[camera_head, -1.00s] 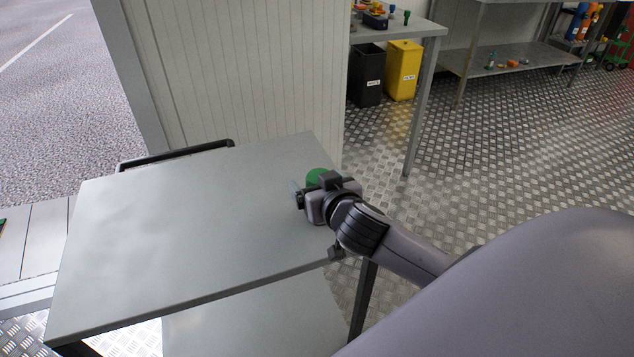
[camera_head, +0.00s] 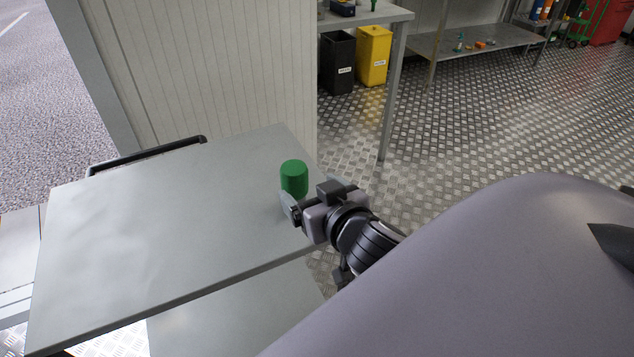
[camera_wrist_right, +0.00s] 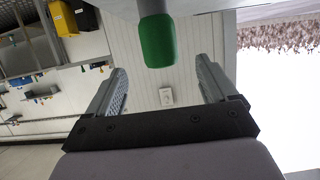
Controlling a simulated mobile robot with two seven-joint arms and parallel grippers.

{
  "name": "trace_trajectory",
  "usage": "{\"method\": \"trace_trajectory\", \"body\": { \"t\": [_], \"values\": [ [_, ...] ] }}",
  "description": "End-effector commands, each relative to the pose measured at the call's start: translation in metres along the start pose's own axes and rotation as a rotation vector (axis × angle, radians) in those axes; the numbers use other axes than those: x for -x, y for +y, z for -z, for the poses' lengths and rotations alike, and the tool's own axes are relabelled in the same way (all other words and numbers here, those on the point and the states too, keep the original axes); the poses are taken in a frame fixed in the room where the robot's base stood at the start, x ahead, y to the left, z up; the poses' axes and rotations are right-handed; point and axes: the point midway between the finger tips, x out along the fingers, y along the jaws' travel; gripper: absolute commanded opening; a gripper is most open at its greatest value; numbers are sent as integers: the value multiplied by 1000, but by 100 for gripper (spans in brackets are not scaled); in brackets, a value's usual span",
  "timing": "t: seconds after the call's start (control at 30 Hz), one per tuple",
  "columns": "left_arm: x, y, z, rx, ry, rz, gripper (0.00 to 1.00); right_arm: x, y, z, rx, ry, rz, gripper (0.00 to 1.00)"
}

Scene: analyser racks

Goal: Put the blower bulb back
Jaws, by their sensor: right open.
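A green, round-topped cylinder (camera_head: 294,179) stands upright on the grey cart top (camera_head: 150,235), near its right edge. I cannot tell for sure that it is the blower bulb. My right gripper (camera_head: 313,194) is at the cart's right edge, just below and right of the green thing, with its fingers apart. In the right wrist view, the green thing (camera_wrist_right: 157,40) shows beyond the open fingertips (camera_wrist_right: 158,72), and nothing is between the fingers. The foot of the green thing is partly hidden by my gripper in the head view. My left gripper is not in view.
The cart has a black handle (camera_head: 148,155) at its far side and a lower shelf (camera_head: 230,315). A white panelled wall (camera_head: 200,70) rises behind it. A black bin (camera_head: 338,62) and a yellow bin (camera_head: 374,55) stand under a bench. Most of the cart top is bare.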

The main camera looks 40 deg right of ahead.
Motion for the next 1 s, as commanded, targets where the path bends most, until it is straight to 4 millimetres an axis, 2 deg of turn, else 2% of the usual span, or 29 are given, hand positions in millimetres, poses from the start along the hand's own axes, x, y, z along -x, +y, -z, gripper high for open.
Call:
{"method": "trace_trajectory", "body": {
  "t": [0.2, 0.8, 0.9, 0.97, 1.0],
  "values": [
    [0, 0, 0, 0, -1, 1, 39, 16, 0, 0, -1, 0, 0, 86],
    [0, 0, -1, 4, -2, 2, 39, 18, 0, 0, 0, -2, -1, 86],
    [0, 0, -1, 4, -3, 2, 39, 19, 2, -10, 10, -45, -8, 86],
    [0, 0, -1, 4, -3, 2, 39, 21, 4, -25, 30, -108, -15, 86],
    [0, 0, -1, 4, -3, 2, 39, 24, 5, -39, 48, -168, -18, 86]
  ]
}}
